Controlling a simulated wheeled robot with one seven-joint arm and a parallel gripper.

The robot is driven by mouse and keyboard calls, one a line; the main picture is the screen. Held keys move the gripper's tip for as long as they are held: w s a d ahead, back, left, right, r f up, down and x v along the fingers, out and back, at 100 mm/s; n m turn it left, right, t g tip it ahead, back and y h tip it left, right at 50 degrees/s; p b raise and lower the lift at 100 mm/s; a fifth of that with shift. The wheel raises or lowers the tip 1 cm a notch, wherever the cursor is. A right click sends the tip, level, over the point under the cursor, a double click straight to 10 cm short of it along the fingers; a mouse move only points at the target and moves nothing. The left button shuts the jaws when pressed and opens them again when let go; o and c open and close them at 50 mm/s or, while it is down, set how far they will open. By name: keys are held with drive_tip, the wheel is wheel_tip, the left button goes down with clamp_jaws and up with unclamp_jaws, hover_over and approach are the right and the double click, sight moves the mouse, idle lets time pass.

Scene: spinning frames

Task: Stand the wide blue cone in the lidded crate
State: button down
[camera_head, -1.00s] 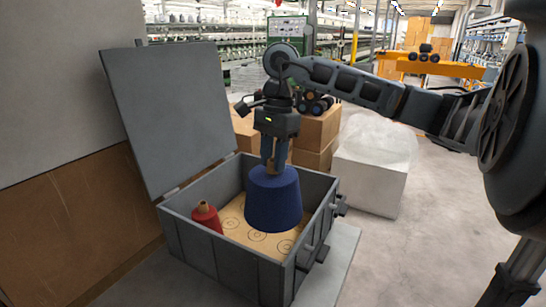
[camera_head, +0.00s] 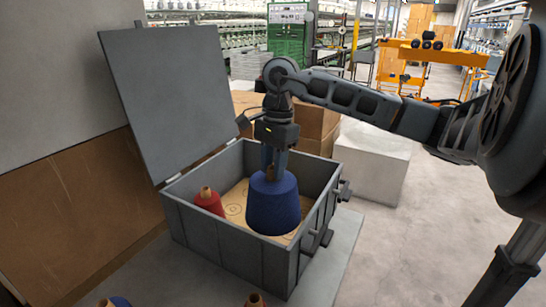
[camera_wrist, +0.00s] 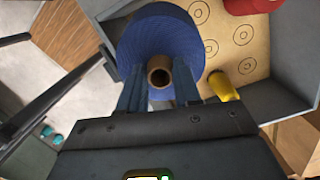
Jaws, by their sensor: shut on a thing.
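The wide blue cone (camera_head: 273,208) is upright inside the open crate (camera_head: 228,240), right of its middle, with its lower part below the far rim. My gripper (camera_head: 271,173) is shut on its top, at the brown tube; the wrist view shows the fingers (camera_wrist: 158,85) on either side of the tube (camera_wrist: 159,72). Whether the cone's base touches the crate floor (camera_head: 236,203) is hard to tell. The crate's grey lid (camera_head: 165,100) stands open, leaning back at the left.
A red cone (camera_head: 208,201) stands in the crate's left part. A yellow cone (camera_wrist: 222,86) shows close beside the blue cone in the wrist view. The floor board has printed rings. Latches (camera_head: 318,238) stick out on the right wall. Cone tips (camera_head: 255,300) show at the bottom edge.

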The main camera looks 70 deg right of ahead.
drive_tip(key=shift+f+b, duration=1.3)
drive_tip(key=shift+f, duration=3.4)
wheel_tip(320, 180, down, 4)
drive_tip(key=b, duration=0.5)
drive_tip(key=shift+f, duration=0.15)
drive_tip(key=shift+f+b, duration=0.4)
drive_tip(key=shift+b, duration=0.35)
drive_tip(key=c, duration=1.1)
unclamp_jaws()
drive_tip(key=o, duration=0.4)
drive_tip(key=shift+f, duration=0.1)
drive_tip(key=shift+s+d+r+b, duration=0.1)
drive_tip(key=shift+d+r+b, duration=0.1)
drive_tip(key=shift+r, duration=1.8)
drive_tip(key=shift+s+d+r+b, duration=0.1)
drive_tip(key=shift+d+r, duration=0.1)
drive_tip(key=shift+r, duration=1.75)
